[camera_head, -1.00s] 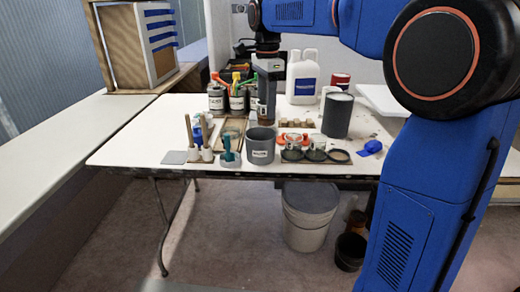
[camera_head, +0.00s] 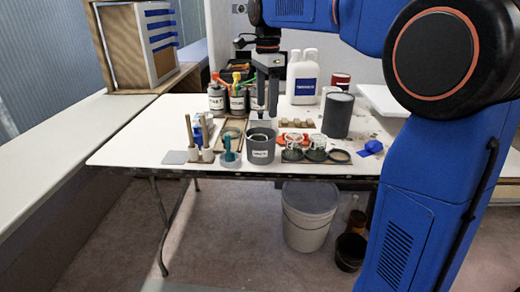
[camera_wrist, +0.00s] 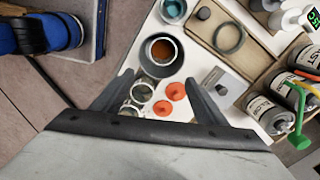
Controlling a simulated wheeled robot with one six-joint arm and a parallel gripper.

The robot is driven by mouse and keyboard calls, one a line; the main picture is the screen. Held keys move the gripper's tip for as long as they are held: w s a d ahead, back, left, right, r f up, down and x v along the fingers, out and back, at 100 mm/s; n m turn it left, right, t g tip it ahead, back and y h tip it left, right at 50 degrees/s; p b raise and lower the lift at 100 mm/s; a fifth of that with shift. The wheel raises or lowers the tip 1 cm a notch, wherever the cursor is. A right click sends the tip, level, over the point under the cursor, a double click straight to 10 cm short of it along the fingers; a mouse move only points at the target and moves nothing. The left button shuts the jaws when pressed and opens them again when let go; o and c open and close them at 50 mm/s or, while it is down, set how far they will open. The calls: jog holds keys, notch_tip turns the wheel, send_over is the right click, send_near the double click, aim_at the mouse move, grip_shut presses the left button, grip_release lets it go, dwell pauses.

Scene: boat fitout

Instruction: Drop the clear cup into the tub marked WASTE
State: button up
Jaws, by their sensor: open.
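The grey tub marked WASTE (camera_head: 260,154) stands upright near the front middle of the table. It also shows from above in the wrist view (camera_wrist: 142,64). A clear cup (camera_wrist: 161,50) with brown-orange contents sits inside it; only its rim (camera_head: 259,136) shows in the head view. My gripper (camera_head: 262,116) is above and slightly behind the tub, fingers apart and empty. In the wrist view my gripper (camera_wrist: 160,82) has its two open fingers apart, with the tub beyond them. Two other clear cups (camera_head: 293,142) (camera_head: 316,143) stand right of the tub.
Orange lids (camera_wrist: 175,91) lie beside the clear cups. Labelled cans (camera_head: 217,100) stand behind left, white jugs (camera_head: 303,85) behind right, and a dark canister (camera_head: 338,117) on the right. The table's left part is clear.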

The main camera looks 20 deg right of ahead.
notch_tip(320, 180, up, 16)
jog(key=shift+f, duration=0.15)
dwell(0.3)
jog(key=s+d+f+n+t, duration=0.2)
jog(key=s+f+n, duration=0.6)
jog(key=s+f, duration=0.8)
jog(key=s+d+f+n+t, duration=0.2)
jog(key=s+d+f+n, duration=0.3)
jog(key=s+f, duration=1.2)
jog(key=f+n, duration=0.1)
jog(key=n, duration=0.2)
jog(key=shift+s+n+t, duration=0.25)
jog(key=shift+n+t, duration=0.15)
